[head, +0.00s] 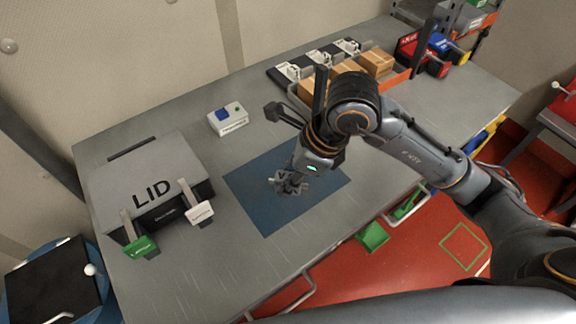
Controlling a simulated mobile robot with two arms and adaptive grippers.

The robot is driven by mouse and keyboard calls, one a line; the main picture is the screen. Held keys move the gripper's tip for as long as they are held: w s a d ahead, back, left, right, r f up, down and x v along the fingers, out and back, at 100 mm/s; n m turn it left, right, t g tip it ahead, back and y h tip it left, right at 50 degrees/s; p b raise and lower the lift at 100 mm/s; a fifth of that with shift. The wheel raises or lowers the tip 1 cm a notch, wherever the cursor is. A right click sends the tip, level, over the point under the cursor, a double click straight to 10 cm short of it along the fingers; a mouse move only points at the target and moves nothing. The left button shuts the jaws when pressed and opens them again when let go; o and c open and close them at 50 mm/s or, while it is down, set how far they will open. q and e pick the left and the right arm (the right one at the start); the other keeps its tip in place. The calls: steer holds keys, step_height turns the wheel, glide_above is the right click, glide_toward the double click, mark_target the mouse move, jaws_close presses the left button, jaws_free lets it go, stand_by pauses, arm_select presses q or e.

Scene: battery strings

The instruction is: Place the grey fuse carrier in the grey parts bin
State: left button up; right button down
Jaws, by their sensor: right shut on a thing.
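My right gripper (289,184) points down over the blue mat (262,215) on the bench. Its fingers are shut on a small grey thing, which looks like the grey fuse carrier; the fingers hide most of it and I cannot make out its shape. I cannot tell whether it touches the mat. A grey bin (478,4) shows at the top right edge, on the shelf, partly cut off; I cannot tell whether it is the grey parts bin. My left gripper is not in view.
A grey box marked LID (150,180) stands at the left, with green (140,245) and white (200,213) tabbed parts at its front. A small white device (228,119) sits behind the mat. Cartons (375,62) and red and blue bins (438,43) stand at the back right.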

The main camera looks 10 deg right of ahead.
steer(key=w+f+p, duration=0.1)
steer(key=w+f, duration=0.1)
steer(key=w, duration=0.1)
steer(key=w+d+f, duration=0.1)
steer(key=w+f, duration=0.2)
steer(key=w+f+p, duration=0.1)
steer(key=w+f, duration=0.1)
steer(key=shift+w+d+f+p, duration=0.15)
steer(key=shift+w+d+p, duration=0.15)
steer(key=shift+w, duration=0.1)
steer(key=f+p, duration=0.2)
steer(key=f, duration=0.1)
steer(key=shift+w, duration=0.2)
steer(key=shift+f, duration=0.25)
steer(key=shift+f, duration=0.1)
steer(key=shift+f+b, duration=0.15)
steer(key=shift+b, duration=0.15)
steer(key=c, duration=1.1)
jaws_free()
